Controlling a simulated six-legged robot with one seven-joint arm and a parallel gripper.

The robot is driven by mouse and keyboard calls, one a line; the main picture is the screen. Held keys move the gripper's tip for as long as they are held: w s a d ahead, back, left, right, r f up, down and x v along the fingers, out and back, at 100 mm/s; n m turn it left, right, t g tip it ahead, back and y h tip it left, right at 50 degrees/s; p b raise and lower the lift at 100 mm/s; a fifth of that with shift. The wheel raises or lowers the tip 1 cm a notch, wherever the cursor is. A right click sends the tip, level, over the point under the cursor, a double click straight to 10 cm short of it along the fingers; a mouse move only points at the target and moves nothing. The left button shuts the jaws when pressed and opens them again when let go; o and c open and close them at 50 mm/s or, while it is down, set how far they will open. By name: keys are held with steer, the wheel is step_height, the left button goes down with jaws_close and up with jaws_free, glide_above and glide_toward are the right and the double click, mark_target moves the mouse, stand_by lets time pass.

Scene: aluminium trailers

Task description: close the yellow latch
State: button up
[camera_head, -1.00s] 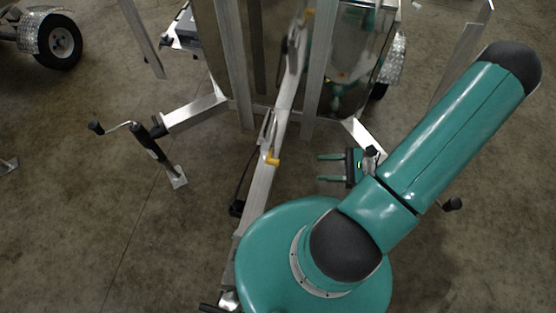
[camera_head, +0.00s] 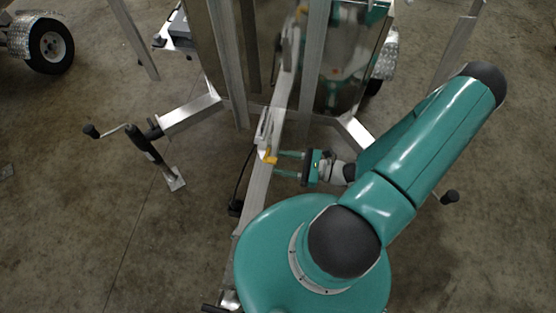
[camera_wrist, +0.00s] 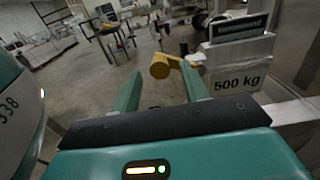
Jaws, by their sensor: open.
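The yellow latch (camera_head: 268,158) is a small yellow handle on a metal bracket on the aluminium drawbar of the trailer. In the wrist view the yellow latch (camera_wrist: 162,67) shows a round knob and an arm running right to the bracket, just beyond the fingertips. My gripper (camera_head: 289,164) is open, with its two green fingers pointing left at the latch from the right of the drawbar. In the wrist view my gripper (camera_wrist: 162,85) has the knob between its fingers in the picture. I cannot tell whether a fingertip touches it.
The aluminium drawbar (camera_head: 257,190) runs up the middle to the trailer frame. A jack with a crank (camera_head: 150,150) stands at left. A plate marked 500 kg (camera_wrist: 237,80) is right of the latch. Open concrete floor (camera_head: 70,220) lies at left.

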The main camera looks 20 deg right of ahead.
steer(key=shift+x, duration=1.1)
steer(key=shift+c, duration=0.5)
jaws_close()
